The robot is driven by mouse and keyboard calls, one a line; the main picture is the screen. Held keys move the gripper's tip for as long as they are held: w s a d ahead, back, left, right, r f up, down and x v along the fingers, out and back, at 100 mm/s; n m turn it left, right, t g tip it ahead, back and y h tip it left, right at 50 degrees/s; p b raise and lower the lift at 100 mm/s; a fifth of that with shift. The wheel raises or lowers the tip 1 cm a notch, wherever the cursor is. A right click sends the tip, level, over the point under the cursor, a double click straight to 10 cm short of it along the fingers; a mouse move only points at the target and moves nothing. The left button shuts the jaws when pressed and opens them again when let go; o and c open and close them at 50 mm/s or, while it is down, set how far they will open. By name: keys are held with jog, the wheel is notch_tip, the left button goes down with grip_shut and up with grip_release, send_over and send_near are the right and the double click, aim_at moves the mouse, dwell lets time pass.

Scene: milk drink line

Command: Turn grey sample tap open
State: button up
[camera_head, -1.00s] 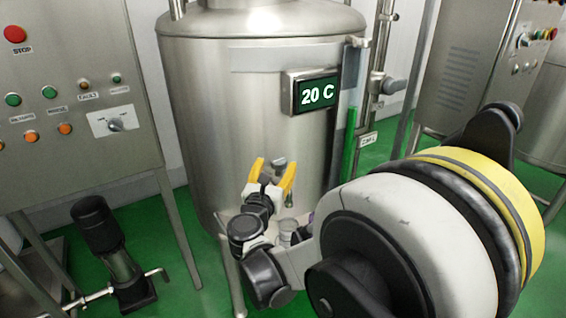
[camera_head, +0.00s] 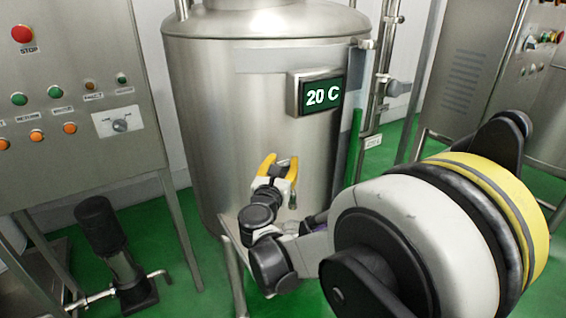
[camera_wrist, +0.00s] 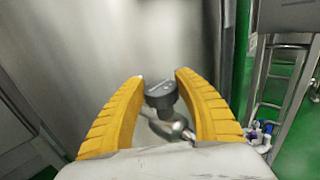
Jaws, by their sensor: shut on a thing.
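The grey sample tap (camera_wrist: 160,94) has a dark grey round-topped handle above a shiny metal body, low on the steel tank's front. In the wrist view it sits between my two yellow fingers. My gripper (camera_wrist: 160,78) is shut on the tap's handle, with the fingertips at its two sides.
The steel tank (camera_head: 235,110) carries a display (camera_head: 320,95) reading 20 C. A control panel (camera_head: 75,90) and a dark pump (camera_head: 105,235) stand to the left. A pipe stand (camera_head: 380,80) and another cabinet (camera_head: 470,75) are to the right. Green floor shows between them.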

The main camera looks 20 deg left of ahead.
jog(key=shift+n+y, duration=0.3)
jog(key=shift+y, duration=0.2)
jog(key=n+g+y, duration=0.1)
jog(key=n+y, duration=0.1)
jog(key=n+g+y, duration=0.1)
jog(key=y, duration=0.2)
jog(key=shift+w+d+n+y, duration=0.1)
jog(key=shift+d+n+y, duration=0.1)
jog(key=shift+n+y, duration=0.15)
jog(key=n+g+y, duration=0.4)
jog(key=y, duration=0.1)
jog(key=shift+n+y, duration=0.25)
jog(key=shift+n, duration=0.1)
jog(key=n+g+y, duration=0.2)
jog(key=g, duration=0.2)
jog(key=n+g+y, duration=0.1)
jog(key=n+g, duration=0.2)
jog(key=g, duration=0.1)
jog(key=shift+a+y, duration=0.1)
jog(key=shift+y, duration=0.3)
jog(key=shift+a+n+g+p, duration=0.1)
jog(key=shift+n+g+p, duration=0.2)
jog(key=shift+n+g, duration=1.95)
jog(key=shift+m+g, duration=0.25)
jog(key=shift+g, duration=0.3)
jog(key=o, duration=1.2)
